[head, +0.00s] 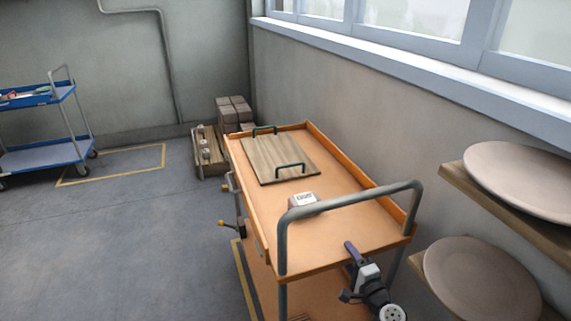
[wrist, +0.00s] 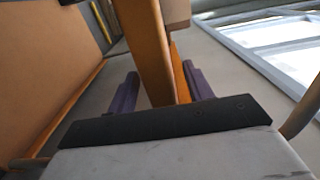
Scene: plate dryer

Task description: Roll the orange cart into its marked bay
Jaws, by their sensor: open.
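The orange cart (head: 345,225) stands along the right wall, with a grey push handle (head: 345,198) at its near end. My gripper (head: 352,252), with purple fingers, is at the cart's near right, just below the handle. In the wrist view its open fingers (wrist: 160,88) stand on either side of an orange part of the cart (wrist: 148,50); I cannot tell whether they touch it. A yellow floor outline (head: 163,156) lies at the back left, mostly empty. Another yellow line (head: 243,280) runs beside the orange cart's left side. Neither shows a label.
A wooden board (head: 272,160) with green handles and a small pale box (head: 303,201) lie on the cart. A blue cart (head: 45,156) stands at far left. Stacked blocks (head: 232,110) and a wooden rack (head: 207,160) stand behind. Plates on shelves (head: 485,280) are close right. Left floor is clear.

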